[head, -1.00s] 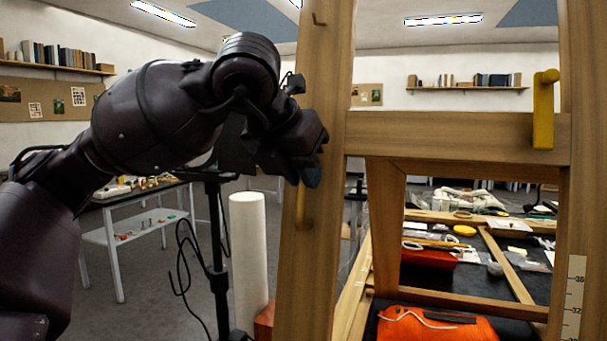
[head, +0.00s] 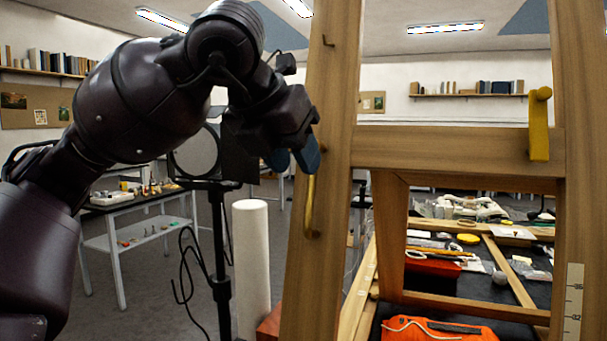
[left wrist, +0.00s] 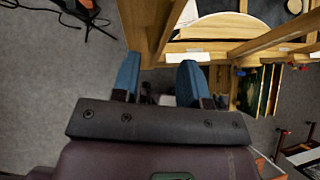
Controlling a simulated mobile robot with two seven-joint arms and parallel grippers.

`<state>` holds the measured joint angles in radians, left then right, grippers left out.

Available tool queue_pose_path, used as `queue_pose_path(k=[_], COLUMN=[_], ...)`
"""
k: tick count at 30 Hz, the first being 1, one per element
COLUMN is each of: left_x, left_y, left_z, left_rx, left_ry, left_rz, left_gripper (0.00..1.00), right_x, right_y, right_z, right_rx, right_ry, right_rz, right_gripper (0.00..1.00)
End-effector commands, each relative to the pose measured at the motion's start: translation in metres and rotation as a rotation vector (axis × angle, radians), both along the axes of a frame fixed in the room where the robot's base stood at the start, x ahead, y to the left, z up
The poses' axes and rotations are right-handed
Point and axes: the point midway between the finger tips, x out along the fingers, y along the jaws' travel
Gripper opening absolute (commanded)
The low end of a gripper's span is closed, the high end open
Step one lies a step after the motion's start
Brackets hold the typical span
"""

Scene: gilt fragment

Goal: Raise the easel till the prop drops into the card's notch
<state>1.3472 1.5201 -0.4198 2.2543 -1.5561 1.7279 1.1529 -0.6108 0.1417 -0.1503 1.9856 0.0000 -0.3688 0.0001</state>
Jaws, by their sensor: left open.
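The wooden easel frame fills the right half of the head view, with its left upright (head: 328,110) and a crossbar (head: 450,148). A brass handle (head: 309,206) is fixed on the left upright. A yellow peg-like lever (head: 539,125) hangs at the crossbar's right end. A pale card with a printed scale (head: 573,303) is on the right upright; no notch can be made out. My left gripper (head: 293,158) is open and empty, just above and left of the handle. Its blue fingers (left wrist: 158,82) stand apart beside the frame in the left wrist view. My right gripper is not in view.
Behind the easel, a dark worktable holds an orange case (head: 437,330), a red box (head: 432,267) and wooden strips. A white cylinder (head: 251,255) and a black stand (head: 219,250) are left of the easel. A side table (head: 140,200) stands farther left.

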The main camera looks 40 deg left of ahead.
Motion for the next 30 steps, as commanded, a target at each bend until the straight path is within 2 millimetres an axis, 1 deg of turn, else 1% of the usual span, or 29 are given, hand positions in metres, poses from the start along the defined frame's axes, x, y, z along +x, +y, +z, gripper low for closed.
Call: queue_pose_path(k=[1,3,9,14,22,26,27,29,30], left_x=[-0.007,-0.015,-0.031,-0.036,-0.037,-0.035,-0.033,-0.028,-0.025], left_y=[0.0,0.0,0.0,0.0,0.0,-0.003,-0.006,-0.014,-0.021], left_z=[0.01,0.019,0.037,0.043,0.043,0.04,0.036,0.028,0.02], left_rx=[0.0,-0.001,0.0,-0.001,-0.001,-0.008,-0.017,-0.041,-0.066], left_ry=[-0.005,-0.004,-0.003,-0.001,0.0,0.014,0.029,0.063,0.094], left_rz=[0.0,0.0,0.001,0.001,0.001,-0.017,-0.037,-0.084,-0.127], left_gripper=[0.4,0.4,0.4,0.4,0.4,0.4,0.4,0.4,0.4], right_x=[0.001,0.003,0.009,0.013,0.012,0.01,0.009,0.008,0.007], right_y=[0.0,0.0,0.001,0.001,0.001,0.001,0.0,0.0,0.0], right_z=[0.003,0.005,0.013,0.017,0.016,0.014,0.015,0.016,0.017], right_rx=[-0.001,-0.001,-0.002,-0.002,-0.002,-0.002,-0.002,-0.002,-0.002], right_ry=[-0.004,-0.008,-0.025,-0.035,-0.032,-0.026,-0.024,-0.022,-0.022], right_rz=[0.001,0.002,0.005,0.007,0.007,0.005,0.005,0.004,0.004], right_gripper=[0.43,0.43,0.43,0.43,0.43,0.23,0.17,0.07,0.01])
